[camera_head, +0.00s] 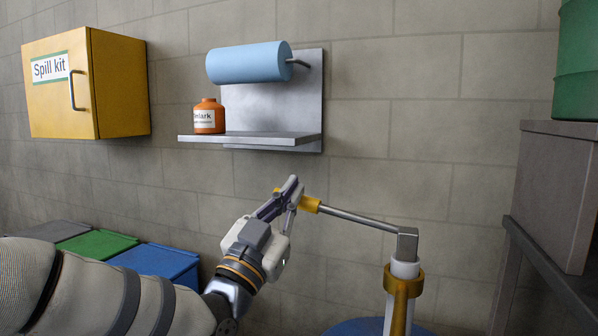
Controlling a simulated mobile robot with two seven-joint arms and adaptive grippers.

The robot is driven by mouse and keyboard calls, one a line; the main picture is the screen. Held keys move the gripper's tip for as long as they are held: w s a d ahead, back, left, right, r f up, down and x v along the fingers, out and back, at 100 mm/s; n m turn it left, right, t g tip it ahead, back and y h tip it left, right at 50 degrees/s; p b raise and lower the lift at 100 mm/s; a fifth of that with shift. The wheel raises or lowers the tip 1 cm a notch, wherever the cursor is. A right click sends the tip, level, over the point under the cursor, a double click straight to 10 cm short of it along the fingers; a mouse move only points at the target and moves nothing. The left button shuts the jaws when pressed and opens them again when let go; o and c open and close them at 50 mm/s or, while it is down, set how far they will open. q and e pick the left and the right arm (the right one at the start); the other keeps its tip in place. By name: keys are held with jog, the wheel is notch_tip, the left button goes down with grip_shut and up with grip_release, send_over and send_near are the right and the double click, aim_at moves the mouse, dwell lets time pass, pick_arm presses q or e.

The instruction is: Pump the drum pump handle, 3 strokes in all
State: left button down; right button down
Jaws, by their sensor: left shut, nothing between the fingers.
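The drum pump (401,290) stands at the lower right of the middle, a white and yellow upright on a blue drum (362,327). Its handle is a metal lever (358,217) that runs up and left from the pump head to a yellow grip (311,204). My left gripper (290,190) is at the grip end, with its fingers shut and overlapping the grip in the picture. The grip's far end shows just left of the fingers. I cannot tell whether the fingers touch it. My right gripper is out of view.
A shelf (250,138) with an orange bottle (209,117) and a blue paper roll (248,62) is on the wall above. A yellow spill kit cabinet (117,85) hangs at left. Lidded bins (160,261) stand below it. A grey box (550,190) and green drum (577,60) are at right.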

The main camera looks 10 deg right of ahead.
pick_arm(q)
jog(key=f+n+t+y, duration=0.1)
jog(key=f+n+y, duration=0.1)
jog(key=n, duration=0.1)
jog(key=f+n+t+y+b, duration=0.1)
jog(key=f+n+y, duration=0.1)
jog(key=n, duration=0.1)
jog(key=f+n+t+y, duration=0.1)
jog(key=n+y, duration=0.1)
jog(key=n, duration=0.2)
jog(key=shift+w+a+f+t, duration=0.15)
jog(key=shift+a+f+t, duration=0.1)
jog(key=shift+f+t, duration=0.15)
jog(key=shift+f, duration=0.1)
notch_tip(320, 180, up, 6)
jog(key=a+p, duration=0.1)
jog(key=p, duration=0.2)
jog(key=f+v, duration=0.1)
jog(key=v, duration=1)
jog(key=shift+w+a+b, duration=0.2)
jog(key=shift+w+b, duration=0.25)
